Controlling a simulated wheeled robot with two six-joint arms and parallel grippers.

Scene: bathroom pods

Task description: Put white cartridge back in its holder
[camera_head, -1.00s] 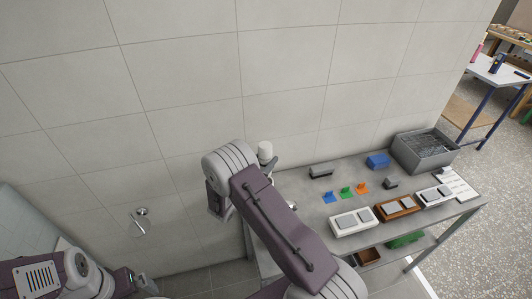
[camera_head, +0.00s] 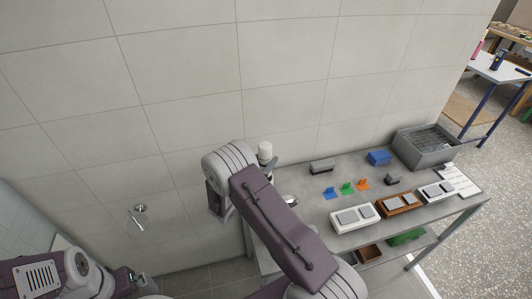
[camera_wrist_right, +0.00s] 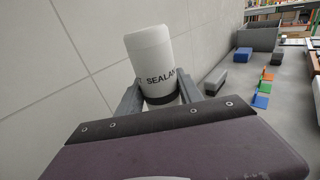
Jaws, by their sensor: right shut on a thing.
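The white cartridge (camera_wrist_right: 153,62) has a dark band near its lower end and dark lettering that reads "SEALA…". In the right wrist view it stands between the fingers of my right gripper (camera_wrist_right: 158,100), which is shut on it. In the head view the top of the cartridge (camera_head: 265,150) shows beside my right wrist, in front of the tiled wall; the right arm hides most of the fingers. I cannot make out a holder for certain. My left gripper (camera_head: 133,278) is at the lower left; its jaws are too small to read.
A small round grey thing (camera_head: 289,200) shows beside my right arm. A wall fixture (camera_head: 138,211) is at left.

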